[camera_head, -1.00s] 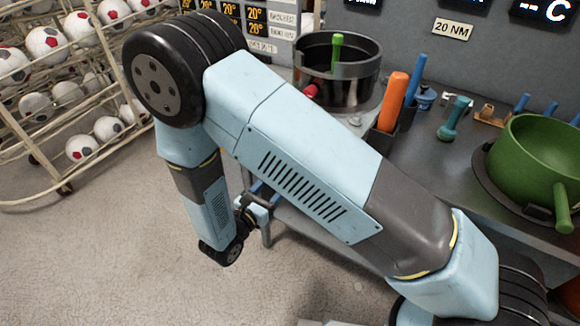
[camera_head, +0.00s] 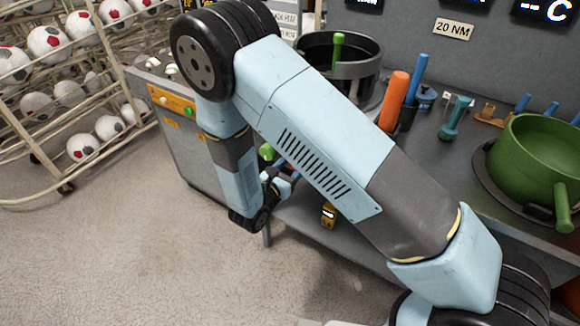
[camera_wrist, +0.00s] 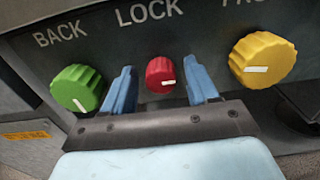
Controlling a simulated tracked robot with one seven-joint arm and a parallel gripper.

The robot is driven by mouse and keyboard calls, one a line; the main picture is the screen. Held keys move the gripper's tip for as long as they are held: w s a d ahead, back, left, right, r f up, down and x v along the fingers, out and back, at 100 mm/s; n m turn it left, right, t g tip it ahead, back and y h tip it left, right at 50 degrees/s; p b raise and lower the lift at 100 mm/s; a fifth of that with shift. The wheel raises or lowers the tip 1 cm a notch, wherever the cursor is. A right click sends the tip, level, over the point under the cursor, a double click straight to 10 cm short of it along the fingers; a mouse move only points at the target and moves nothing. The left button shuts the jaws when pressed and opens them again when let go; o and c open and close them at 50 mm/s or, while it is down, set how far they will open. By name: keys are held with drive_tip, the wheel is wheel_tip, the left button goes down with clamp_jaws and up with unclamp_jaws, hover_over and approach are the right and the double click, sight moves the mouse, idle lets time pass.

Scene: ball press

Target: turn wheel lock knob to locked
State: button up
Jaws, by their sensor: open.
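The lock knob (camera_wrist: 158,70) is red with a white mark and sits under the word LOCK in the wrist view. Its mark points to the right. My gripper (camera_wrist: 161,88) is open, with one blue finger on each side of the red knob. Gaps show between the fingers and the knob; whether the fingertips reach past its face I cannot tell. In the head view my gripper (camera_head: 274,184) is low beside the bench, partly hidden by my arm.
A green knob (camera_wrist: 76,90) under BACK is close to the left finger. A yellow knob (camera_wrist: 262,60) is to the right, its label cut off. In the head view a grey cabinet (camera_head: 185,140) stands behind my arm, and a ball rack (camera_head: 60,110) is at the left.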

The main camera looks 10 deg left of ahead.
drive_tip(key=shift+c, duration=0.4)
drive_tip(key=c, duration=0.9)
drive_tip(key=shift+a, duration=0.15)
drive_tip(key=shift+c, duration=0.3)
